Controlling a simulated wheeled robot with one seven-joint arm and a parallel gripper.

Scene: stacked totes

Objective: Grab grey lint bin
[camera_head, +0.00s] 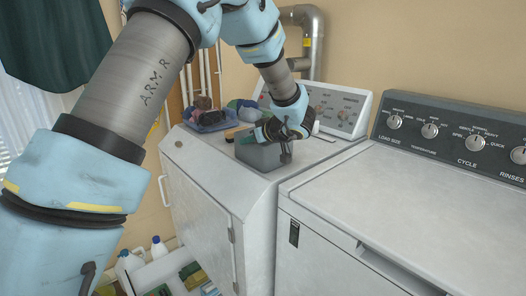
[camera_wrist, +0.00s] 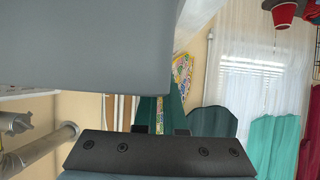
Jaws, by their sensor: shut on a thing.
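The grey lint bin (camera_head: 258,155) is on top of the white dryer, near its front edge, in the head view. My gripper (camera_head: 284,152) is at the bin's right side and shut on it. In the wrist view the bin (camera_wrist: 90,50) fills the upper left as a large plain grey shape. The dark gripper base (camera_wrist: 160,150) runs along the bottom of that view. The fingers' contact with the bin is mostly hidden. I cannot tell whether the bin touches the dryer top.
The dryer (camera_head: 195,200) has a control panel behind the bin. A blue tray (camera_head: 209,122) with items stands at its back left. A washer (camera_head: 430,215) is close on the right. Bottles (camera_head: 158,246) and boxes stand low at the left.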

